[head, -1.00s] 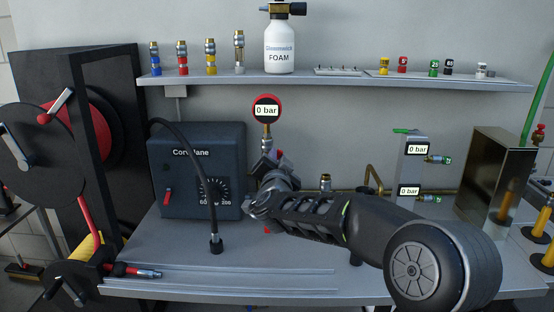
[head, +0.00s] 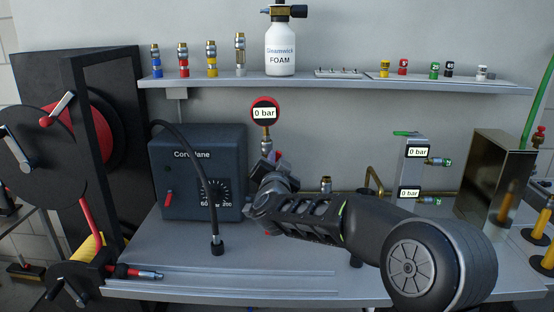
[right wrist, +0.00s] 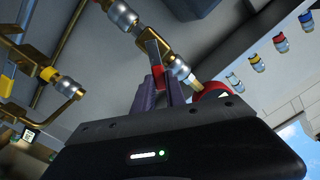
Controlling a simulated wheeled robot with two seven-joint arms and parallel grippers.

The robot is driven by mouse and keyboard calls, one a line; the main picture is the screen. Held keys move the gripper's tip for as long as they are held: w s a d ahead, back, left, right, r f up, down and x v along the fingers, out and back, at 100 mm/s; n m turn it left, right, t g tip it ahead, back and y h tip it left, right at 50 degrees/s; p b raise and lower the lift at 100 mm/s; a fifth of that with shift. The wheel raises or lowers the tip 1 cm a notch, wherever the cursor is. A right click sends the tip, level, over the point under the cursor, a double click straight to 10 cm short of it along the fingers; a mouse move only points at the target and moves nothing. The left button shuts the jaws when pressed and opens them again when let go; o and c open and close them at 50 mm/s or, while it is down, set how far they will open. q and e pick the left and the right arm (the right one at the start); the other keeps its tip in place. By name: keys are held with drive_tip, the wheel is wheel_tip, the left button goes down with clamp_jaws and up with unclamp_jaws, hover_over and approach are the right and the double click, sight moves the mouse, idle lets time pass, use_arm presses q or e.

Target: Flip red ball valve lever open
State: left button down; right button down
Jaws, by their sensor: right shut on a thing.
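The red valve lever (right wrist: 157,76) shows in the right wrist view between the dark purple-grey fingers of my right gripper (right wrist: 160,94), which is shut on it. The lever joins a brass and silver valve fitting (right wrist: 178,67). In the head view my right gripper (head: 265,172) is at the valve, just below the round red-rimmed gauge (head: 265,113) that reads 0 bar. The gripper and wrist hide most of the valve and lever there, so the lever's exact angle cannot be told. My left gripper is not in view.
A dark blue control box (head: 185,180) with a black hose stands left of my gripper. A shelf (head: 340,83) with a foam bottle (head: 280,45) and several couplings runs above. A grey block (head: 411,165) with two 0 bar displays and a metal box (head: 497,175) stand right.

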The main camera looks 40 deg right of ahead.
drive_tip(key=n+p, duration=0.2)
drive_tip(key=w+a+n+p, duration=0.1)
drive_tip(key=n+p, duration=0.1)
drive_tip(key=r+n+p, duration=0.1)
drive_tip(key=p, duration=0.1)
drive_tip(key=shift+w+a+n, duration=0.2)
drive_tip(key=shift+a+n, duration=0.2)
drive_tip(key=shift+n, duration=0.3)
drive_tip(key=shift+a+f, duration=0.1)
drive_tip(key=c, duration=1.4)
unclamp_jaws()
drive_tip(key=shift+o, duration=0.2)
